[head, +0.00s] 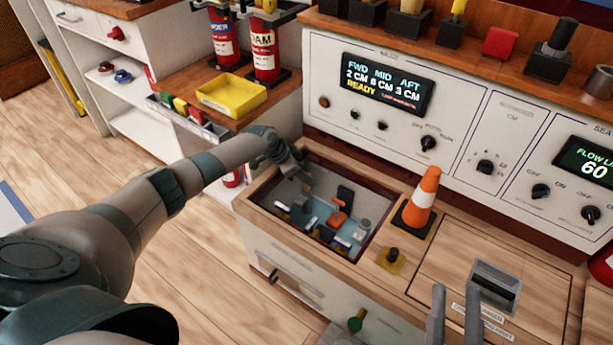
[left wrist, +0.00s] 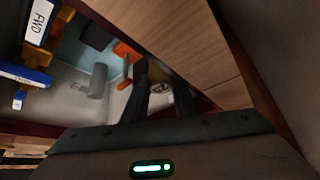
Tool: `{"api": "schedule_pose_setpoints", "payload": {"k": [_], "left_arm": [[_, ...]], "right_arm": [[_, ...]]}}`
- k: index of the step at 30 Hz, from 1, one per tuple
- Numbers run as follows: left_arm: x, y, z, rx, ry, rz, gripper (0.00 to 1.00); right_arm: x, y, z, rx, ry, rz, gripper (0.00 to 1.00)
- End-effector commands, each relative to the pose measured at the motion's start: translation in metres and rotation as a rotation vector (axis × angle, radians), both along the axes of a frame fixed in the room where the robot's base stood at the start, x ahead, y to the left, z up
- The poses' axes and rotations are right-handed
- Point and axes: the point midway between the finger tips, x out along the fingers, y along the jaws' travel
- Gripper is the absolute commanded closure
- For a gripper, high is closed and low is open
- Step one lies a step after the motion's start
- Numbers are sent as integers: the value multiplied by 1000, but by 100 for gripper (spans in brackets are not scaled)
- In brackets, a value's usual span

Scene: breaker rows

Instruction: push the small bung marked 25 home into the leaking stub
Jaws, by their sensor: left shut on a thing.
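My left gripper (head: 302,178) reaches down into the open well (head: 258,192) in the bench top. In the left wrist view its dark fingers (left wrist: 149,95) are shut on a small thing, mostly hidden. A pale round face with a dark mark (left wrist: 159,93) shows beside the fingers; I cannot read it or tell whether it is the bung marked 25. A grey stub-like part (left wrist: 91,84) stands on the well floor, apart from the fingers. I cannot tell which stub leaks. My right gripper (head: 455,316) is open and empty above the wooden bench top at lower right.
An orange part (head: 338,214) and several labelled blocks (head: 322,234) sit in the well. A traffic cone (head: 420,202) and a yellow-based knob (head: 390,258) stand right of it. A yellow tray (head: 231,97) is behind left. A panel display (head: 386,84) reads READY.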

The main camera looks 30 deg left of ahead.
Motion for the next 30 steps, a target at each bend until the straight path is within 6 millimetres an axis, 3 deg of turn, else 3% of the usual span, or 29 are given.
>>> {"api": "schedule_pose_setpoints", "payload": {"k": [26, 27, 30], "left_arm": [[0, 0, -11, 1, 1, 0, 96], [0, 0, -11, 1, 1, 0, 72], [0, 1, -11, 2, 1, 1, 53]], "right_arm": [[-14, -5, 16, 42, -117, -6, 69], [-13, -5, 18, 43, -124, -7, 69], [-11, -6, 20, 42, -130, -10, 69]]}}
